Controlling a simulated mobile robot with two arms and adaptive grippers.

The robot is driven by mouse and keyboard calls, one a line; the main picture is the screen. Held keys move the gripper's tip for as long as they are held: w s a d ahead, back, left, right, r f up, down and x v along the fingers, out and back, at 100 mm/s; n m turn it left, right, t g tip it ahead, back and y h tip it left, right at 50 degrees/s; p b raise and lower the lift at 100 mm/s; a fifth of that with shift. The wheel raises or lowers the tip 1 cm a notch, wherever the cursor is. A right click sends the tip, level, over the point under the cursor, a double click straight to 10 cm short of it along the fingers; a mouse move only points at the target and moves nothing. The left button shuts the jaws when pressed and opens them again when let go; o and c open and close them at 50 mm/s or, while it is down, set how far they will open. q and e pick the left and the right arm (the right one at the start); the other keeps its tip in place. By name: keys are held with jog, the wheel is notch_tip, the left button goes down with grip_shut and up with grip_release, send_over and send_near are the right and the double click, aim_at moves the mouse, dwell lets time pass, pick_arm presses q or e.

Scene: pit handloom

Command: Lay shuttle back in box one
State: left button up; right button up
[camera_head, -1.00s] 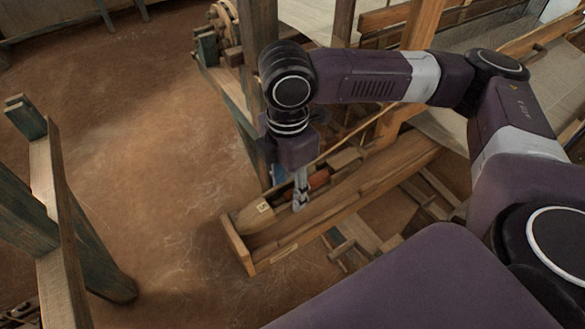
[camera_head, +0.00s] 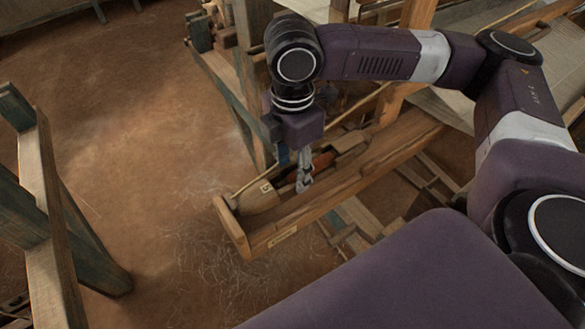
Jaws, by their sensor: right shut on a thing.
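The shuttle (camera_head: 262,200) is a pale wooden boat shape with a small light tag on its near end and a red-orange part showing at its middle. It lies along the long wooden shuttle box (camera_head: 330,199), close to the box's left end wall. My right gripper (camera_head: 304,186) points down at the shuttle's middle and is shut on it. The fingers hide part of the shuttle, and I cannot tell whether its underside touches the box floor. My left gripper is not in view.
A wooden frame with upright posts (camera_head: 45,190) stands at the left. A loom post (camera_head: 406,50) rises behind the box, and slats (camera_head: 352,225) lie below its right side. Open earthen floor (camera_head: 150,160) lies left of the box.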

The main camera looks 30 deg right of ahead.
jog(key=shift+f+b, duration=0.4)
jog(key=shift+f, duration=0.25)
jog(key=shift+w+f, duration=0.1)
jog(key=shift+f, duration=1.7)
jog(key=o, duration=1.4)
jog(key=shift+o, duration=0.2)
notch_tip(320, 180, up, 6)
jog(key=p, duration=0.6)
jog(key=shift+p, duration=0.35)
jog(key=shift+r+p, duration=0.85)
jog(key=shift+r, duration=0.2)
